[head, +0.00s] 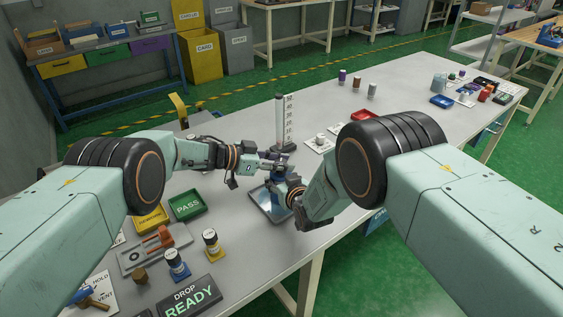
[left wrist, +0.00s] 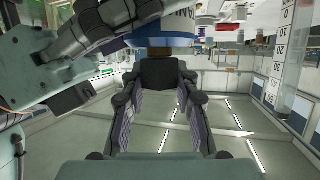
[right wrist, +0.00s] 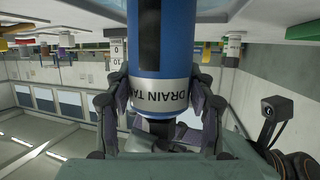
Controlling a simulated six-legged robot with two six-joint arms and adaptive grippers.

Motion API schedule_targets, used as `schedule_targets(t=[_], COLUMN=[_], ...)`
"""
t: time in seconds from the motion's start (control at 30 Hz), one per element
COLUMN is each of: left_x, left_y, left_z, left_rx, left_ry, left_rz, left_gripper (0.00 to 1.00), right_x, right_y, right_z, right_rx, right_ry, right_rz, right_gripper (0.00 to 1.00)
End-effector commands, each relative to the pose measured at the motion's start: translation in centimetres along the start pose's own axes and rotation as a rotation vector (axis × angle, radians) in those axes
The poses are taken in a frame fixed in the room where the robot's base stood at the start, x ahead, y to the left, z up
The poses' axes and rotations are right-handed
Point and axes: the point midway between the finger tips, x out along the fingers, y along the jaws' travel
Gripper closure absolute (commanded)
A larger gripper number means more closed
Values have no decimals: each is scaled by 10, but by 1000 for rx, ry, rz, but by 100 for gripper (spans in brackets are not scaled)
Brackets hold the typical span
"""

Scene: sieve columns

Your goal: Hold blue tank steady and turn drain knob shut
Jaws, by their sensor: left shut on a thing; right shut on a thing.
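The blue tank (right wrist: 178,48) fills the upper middle of the right wrist view, with a white band reading "DRAIN TA…" upside down. My right gripper (right wrist: 162,82) is shut on it, a finger on each side. In the left wrist view, a dark knob (left wrist: 160,73) sits on a brass-coloured neck at the tank's end. My left gripper (left wrist: 160,92) is shut on this knob, a finger on each side. In the head view the grippers and arms hide most of the tank, above a metal tray (head: 268,207). The knob's angle cannot be told.
A clear graduated column (head: 281,120) stands just behind the grippers. A green PASS tray (head: 187,205), a yellow tray (head: 150,219) and small bottles (head: 211,243) stand at the left front. A red tray (head: 366,116) lies behind my right arm. The table's front edge is close.

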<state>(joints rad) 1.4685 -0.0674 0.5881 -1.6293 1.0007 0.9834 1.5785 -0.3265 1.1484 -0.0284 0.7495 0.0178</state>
Motion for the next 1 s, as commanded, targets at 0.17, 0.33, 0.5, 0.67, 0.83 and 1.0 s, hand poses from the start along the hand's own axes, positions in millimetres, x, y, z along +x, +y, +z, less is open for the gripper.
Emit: schedule_targets(t=[0.17,0.33,0.5,0.67,0.83,1.0], left_x=[0,0,0,0,0,0], left_y=[0,0,0,1,1,1], left_z=[-3,-2,-2,-2,-2,0], left_rx=[15,19,19,18,18,17], left_ry=[0,-4,-5,-5,-5,-6], left_rz=[22,31,33,33,33,33], left_gripper=[100,100,100,100,61,47], right_x=[0,0,0,0,0,0], right_y=[-6,-6,-5,-5,-4,-3], right_z=[1,1,2,2,2,1], right_rx=[-11,-11,-11,-11,-9,-6], right_ry=[-2,-2,-2,-3,-3,-3], right_rz=[-11,-11,-10,-10,-8,-5], right_gripper=[95,95,95,95,95,95])
